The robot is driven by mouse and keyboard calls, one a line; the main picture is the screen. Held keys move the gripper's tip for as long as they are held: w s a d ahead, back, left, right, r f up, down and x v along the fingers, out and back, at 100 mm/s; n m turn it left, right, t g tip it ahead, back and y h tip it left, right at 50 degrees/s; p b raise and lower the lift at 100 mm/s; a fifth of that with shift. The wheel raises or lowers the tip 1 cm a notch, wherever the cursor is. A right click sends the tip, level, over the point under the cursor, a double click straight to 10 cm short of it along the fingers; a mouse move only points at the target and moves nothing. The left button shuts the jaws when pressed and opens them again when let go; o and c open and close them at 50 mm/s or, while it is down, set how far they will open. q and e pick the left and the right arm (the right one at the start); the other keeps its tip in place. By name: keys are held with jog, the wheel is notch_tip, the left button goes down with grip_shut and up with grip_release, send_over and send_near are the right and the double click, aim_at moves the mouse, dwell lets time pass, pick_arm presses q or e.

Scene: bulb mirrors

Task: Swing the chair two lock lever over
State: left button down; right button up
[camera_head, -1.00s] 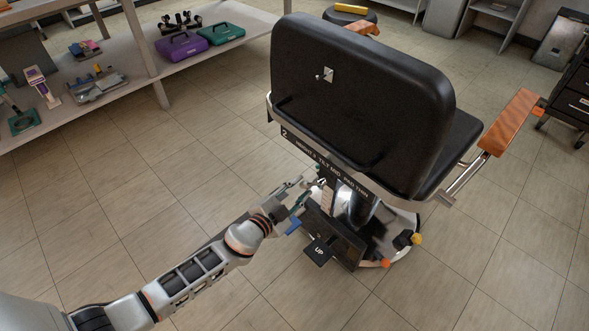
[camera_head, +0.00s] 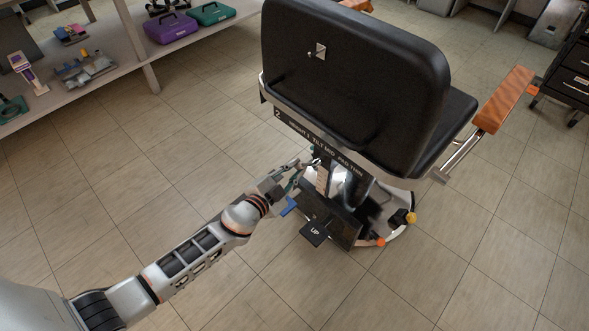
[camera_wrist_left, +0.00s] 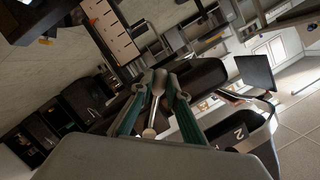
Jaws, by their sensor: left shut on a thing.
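Chair two (camera_head: 355,75) is a black padded barber-type chair seen from behind, with a "2" on the label strip (camera_head: 310,140) under its backrest. My left gripper (camera_head: 300,170) reaches in below that strip, beside the pale scale plate (camera_head: 322,178) on the chair's column. In the left wrist view the green-edged fingers (camera_wrist_left: 160,88) are closed around a thin metal lever (camera_wrist_left: 157,98) with a pale round end (camera_wrist_left: 149,133). In the head view the lever is too small and covered to make out. My right gripper is not in view.
A black "UP" pedal (camera_head: 315,232), a blue pedal (camera_head: 288,206), an orange knob (camera_head: 381,242) and a yellow knob (camera_head: 410,217) sit low around the chair base. A wooden armrest (camera_head: 503,98) sticks out right. The shelf (camera_head: 130,62) stands far left; floor between is clear.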

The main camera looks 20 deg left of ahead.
pick_arm(q)
jog(key=c, duration=2)
grip_release()
jog(key=shift+o, duration=0.2)
jog(key=shift+s, duration=0.1)
jog(key=shift+s+a, duration=0.4)
jog(key=shift+s, duration=0.5)
jog(key=shift+s+a, duration=0.35)
jog(key=shift+s, duration=0.55)
jog(key=shift+s+a, duration=0.4)
jog(key=shift+s, duration=0.5)
